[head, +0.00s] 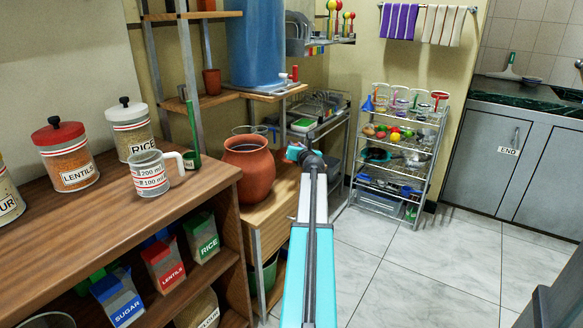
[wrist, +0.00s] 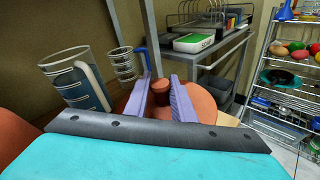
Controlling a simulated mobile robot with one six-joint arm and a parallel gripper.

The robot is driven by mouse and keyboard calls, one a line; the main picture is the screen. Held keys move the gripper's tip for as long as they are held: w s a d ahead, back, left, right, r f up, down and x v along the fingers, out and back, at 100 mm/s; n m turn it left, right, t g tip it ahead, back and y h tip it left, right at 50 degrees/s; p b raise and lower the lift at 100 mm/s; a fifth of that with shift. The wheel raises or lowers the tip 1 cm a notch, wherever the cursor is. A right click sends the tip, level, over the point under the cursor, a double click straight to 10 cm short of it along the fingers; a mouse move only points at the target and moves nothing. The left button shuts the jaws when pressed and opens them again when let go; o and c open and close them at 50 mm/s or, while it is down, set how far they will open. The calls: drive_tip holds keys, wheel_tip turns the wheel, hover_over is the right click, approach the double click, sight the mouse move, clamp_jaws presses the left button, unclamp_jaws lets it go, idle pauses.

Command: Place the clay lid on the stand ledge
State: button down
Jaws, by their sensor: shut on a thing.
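The clay lid (wrist: 200,98) is a terracotta disc with a small knob (wrist: 162,88). In the wrist view, the two purple fingers of my gripper (wrist: 162,95) are shut on this knob. In the head view, my gripper (head: 294,152) is just right of the large clay pot (head: 248,172), and the lid cannot be made out there. The wooden stand ledge (head: 268,208) lies under and beside the pot. A bit of pale wood (wrist: 228,120) shows past the lid in the wrist view. I cannot tell whether the lid touches the ledge.
Clear cups (wrist: 75,80) stand close to the left of my fingers. A blue tank (head: 257,45) stands on an upper shelf above the pot. A wire rack (head: 400,155) with glasses and vegetables stands to the right. The tiled floor (head: 400,265) is clear.

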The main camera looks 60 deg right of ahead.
drive_tip(key=shift+f, duration=0.8)
drive_tip(key=shift+f+b, duration=1.65)
drive_tip(key=shift+f, duration=0.85)
drive_tip(key=c, duration=1.5)
unclamp_jaws()
drive_tip(key=shift+f, duration=0.1)
drive_tip(key=shift+p+v, duration=1.2)
drive_tip(key=shift+v, duration=4.85)
